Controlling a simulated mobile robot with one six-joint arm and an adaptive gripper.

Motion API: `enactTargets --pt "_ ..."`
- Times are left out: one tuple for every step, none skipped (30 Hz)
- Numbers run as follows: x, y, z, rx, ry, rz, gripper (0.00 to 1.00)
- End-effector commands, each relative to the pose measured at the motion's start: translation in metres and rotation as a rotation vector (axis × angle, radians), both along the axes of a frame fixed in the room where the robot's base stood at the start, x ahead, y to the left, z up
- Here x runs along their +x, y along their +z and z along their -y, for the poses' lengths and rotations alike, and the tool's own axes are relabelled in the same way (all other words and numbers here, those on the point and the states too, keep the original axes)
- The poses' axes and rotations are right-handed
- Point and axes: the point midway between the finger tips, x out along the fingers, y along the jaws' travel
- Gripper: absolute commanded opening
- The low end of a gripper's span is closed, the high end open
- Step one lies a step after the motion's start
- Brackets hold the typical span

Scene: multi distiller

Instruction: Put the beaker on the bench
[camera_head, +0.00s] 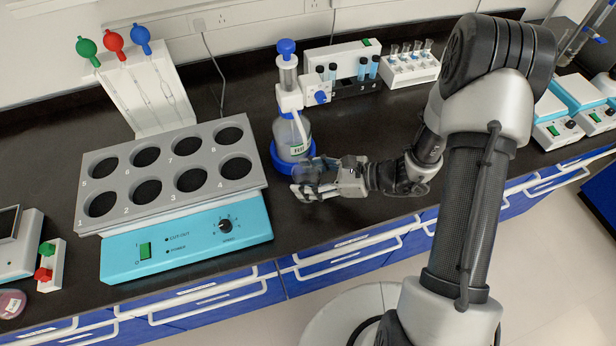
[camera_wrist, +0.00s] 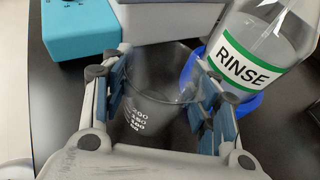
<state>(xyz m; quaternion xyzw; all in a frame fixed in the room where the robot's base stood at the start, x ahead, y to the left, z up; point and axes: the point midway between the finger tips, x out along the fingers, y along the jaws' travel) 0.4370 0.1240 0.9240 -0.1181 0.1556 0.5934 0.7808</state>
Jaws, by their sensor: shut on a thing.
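The beaker (camera_wrist: 150,112) is clear glass with white volume marks and sits between my gripper's fingers in the wrist view. My gripper (camera_wrist: 165,95) is shut on it, with blue pads on both sides of the glass. In the head view my gripper (camera_head: 312,180) is low over the front part of the dark bench (camera_head: 300,232), just in front of the rinse bottle. The beaker is hard to make out there against the fingers. I cannot tell whether its base touches the bench.
The rinse bottle (camera_head: 292,135) in its blue base stands close behind my gripper; its label shows in the wrist view (camera_wrist: 245,65). A heating unit with numbered wells (camera_head: 185,240) is to the left. Tube racks (camera_head: 410,68) stand at the back. Bare bench lies in front.

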Motion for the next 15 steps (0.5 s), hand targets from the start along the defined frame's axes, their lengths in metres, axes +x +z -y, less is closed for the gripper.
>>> enactTargets --pt "0.0000 -0.0020 0.0001 0.000 0.000 0.000 0.26" --pt "0.0000 -0.0033 0.0001 0.000 0.000 0.000 0.26" --pt "0.0000 -0.0048 0.0000 0.000 0.000 0.000 0.26" --pt "0.0000 -0.0037 0.0001 0.000 0.000 0.000 0.57" --pt "0.0000 -0.0033 0.0001 0.000 0.000 0.000 0.59" --pt "0.0000 -0.0032 0.0001 0.000 0.000 0.000 0.62" --pt "0.0000 -0.0031 0.0001 0.000 0.000 0.000 0.64" --pt "0.0000 -0.0031 0.0001 0.000 0.000 0.000 0.66" --pt "0.0000 -0.0031 0.0001 0.000 0.000 0.000 0.68" --pt "0.0000 -0.0031 0.0001 0.000 0.000 0.000 0.70" --pt "0.0000 -0.0031 0.0001 0.000 0.000 0.000 0.72" --pt "0.0000 -0.0031 0.0001 0.000 0.000 0.000 0.75" --pt "0.0000 -0.0030 0.0001 0.000 0.000 0.000 0.75" --pt "0.0000 -0.0031 0.0001 0.000 0.000 0.000 0.75" --pt "0.0000 -0.0031 0.0001 0.000 0.000 0.000 0.75"
